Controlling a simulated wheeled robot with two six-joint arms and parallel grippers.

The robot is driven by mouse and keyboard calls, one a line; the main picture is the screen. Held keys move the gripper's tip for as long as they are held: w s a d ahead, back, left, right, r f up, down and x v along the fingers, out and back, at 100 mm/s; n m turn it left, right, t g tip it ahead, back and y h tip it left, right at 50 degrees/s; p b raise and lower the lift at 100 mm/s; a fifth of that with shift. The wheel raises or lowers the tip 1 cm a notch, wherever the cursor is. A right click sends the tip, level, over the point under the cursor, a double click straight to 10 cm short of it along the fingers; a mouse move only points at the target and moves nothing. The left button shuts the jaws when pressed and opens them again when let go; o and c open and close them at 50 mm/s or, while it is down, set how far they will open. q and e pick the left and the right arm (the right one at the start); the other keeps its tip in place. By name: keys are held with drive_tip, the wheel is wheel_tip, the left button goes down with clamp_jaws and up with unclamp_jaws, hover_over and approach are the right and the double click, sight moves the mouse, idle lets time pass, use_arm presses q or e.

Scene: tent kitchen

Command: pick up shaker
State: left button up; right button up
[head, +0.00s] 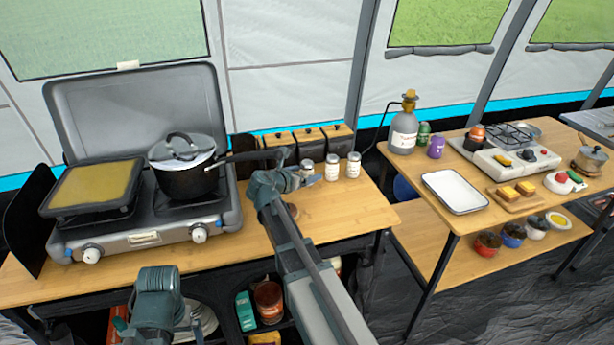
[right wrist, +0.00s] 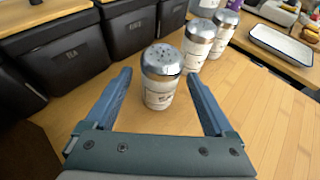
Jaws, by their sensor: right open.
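Three shakers with silver perforated lids and white labels stand upright on the wooden counter. The nearest shaker (right wrist: 158,88) is ahead of my right gripper (right wrist: 159,77), roughly centred between its spread fingertips, with a gap on both sides. In the head view this shaker (head: 307,167) is partly hidden by my right gripper (head: 302,170). The middle shaker (head: 332,168) and the far shaker (head: 353,166) stand to its right, and also show behind it in the right wrist view. My right gripper is open and empty. Of my left arm only a link shows at the bottom; its gripper is not seen.
Dark lidded canisters (right wrist: 60,52) line the counter's back, close to the left finger. A stove (head: 140,235) with a pot (head: 185,178) and griddle (head: 97,186) stands left. A white tray (head: 455,191) lies on the right table. Bare counter (head: 345,205) lies before the shakers.

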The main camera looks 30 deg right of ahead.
drive_tip(key=shift+x, duration=0.85)
clamp_jaws()
drive_tip(key=shift+a+r, duration=0.1)
drive_tip(key=shift+r, duration=0.1)
